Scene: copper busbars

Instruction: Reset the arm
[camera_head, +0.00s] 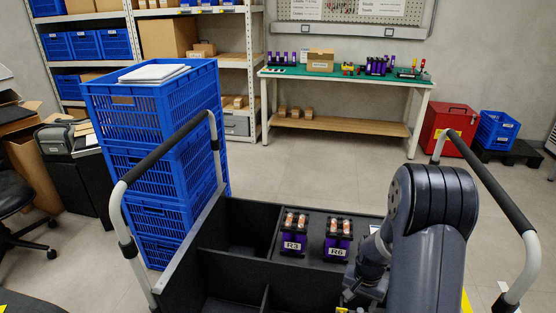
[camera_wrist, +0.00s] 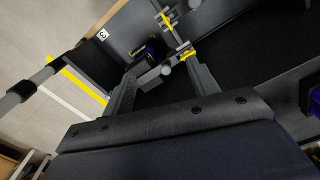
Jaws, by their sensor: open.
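My arm (camera_head: 425,230) rises at the right of the head view, in front of the black cart. Its wrist end points down into the cart's right side, and my gripper is mostly hidden there. In the wrist view my gripper (camera_wrist: 163,78) shows two grey fingers spread apart, with nothing clearly held between them. Two purple holders with copper-coloured pieces, R5 (camera_head: 292,243) and R6 (camera_head: 337,248), stand upright on the cart's dark panel, left of my arm. A purple piece (camera_wrist: 155,47) shows partly beyond the fingers; I cannot tell which it is.
The black cart (camera_head: 232,266) has empty compartments and pale rails with black grips on both sides. Stacked blue crates (camera_head: 150,115) stand left. A green-topped bench (camera_head: 345,76) stands behind, with a red box (camera_head: 447,127) right of it. The floor between is clear.

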